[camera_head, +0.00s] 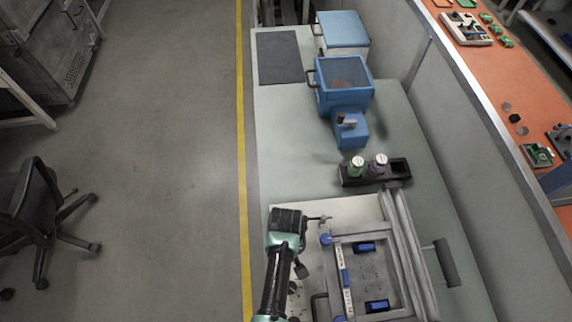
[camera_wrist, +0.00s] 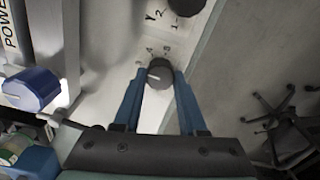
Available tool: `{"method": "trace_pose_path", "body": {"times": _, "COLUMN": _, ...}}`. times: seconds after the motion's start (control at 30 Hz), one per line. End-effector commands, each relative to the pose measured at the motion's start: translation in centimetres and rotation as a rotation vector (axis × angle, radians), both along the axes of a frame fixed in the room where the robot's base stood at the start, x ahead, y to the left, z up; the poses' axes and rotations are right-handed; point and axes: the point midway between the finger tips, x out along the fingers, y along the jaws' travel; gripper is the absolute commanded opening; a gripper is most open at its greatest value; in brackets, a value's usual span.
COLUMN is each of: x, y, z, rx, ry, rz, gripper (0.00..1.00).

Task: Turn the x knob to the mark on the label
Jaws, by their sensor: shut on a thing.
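In the wrist view a round dark knob (camera_wrist: 160,74) with a light pointer line stands on a pale panel (camera_wrist: 112,50). My gripper (camera_wrist: 160,82) has one blue finger on each side of it and is shut on it. Small printed marks show just above this knob, too small to read surely. A second dark knob (camera_wrist: 187,6) is partly cut off at the top edge, with a Y and digits printed near it. No x letter is legible. In the head view my arm reaches over the machine's pale top, and the fingertips and held knob cannot be made out.
In the head view the machine's metal frame (camera_head: 399,235) with blue clamps (camera_head: 376,306) lies right of my arm. A black rack (camera_head: 396,172) with two bottles stands behind it. Blue boxes (camera_head: 343,85) stand farther back. An office chair (camera_head: 38,215) stands on the open floor at left.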

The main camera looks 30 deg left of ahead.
Motion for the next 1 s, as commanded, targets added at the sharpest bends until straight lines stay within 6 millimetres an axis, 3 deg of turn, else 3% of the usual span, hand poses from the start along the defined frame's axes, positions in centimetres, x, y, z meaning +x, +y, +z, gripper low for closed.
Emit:
{"method": "trace_pose_path", "body": {"times": 0.63, "x": 0.15, "y": 0.09, "z": 0.11, "rx": 0.002, "ry": -0.004, "rz": 0.053, "gripper": 0.0}}
{"method": "trace_pose_path", "body": {"times": 0.67, "x": 0.15, "y": 0.09, "z": 0.11, "rx": 0.002, "ry": -0.005, "rz": 0.053, "gripper": 0.43}}
{"method": "trace_pose_path", "body": {"times": 0.7, "x": 0.15, "y": 0.09, "z": 0.11, "rx": 0.002, "ry": -0.005, "rz": 0.053, "gripper": 0.5}}
{"method": "trace_pose_path", "body": {"times": 0.83, "x": 0.1, "y": 0.07, "z": 0.08, "rx": 0.002, "ry": -0.003, "rz": 0.053, "gripper": 0.71}}
{"method": "trace_pose_path", "body": {"times": 1.0, "x": 0.05, "y": 0.04, "z": 0.04, "rx": 0.001, "ry": -0.002, "rz": 0.053, "gripper": 0.71}}
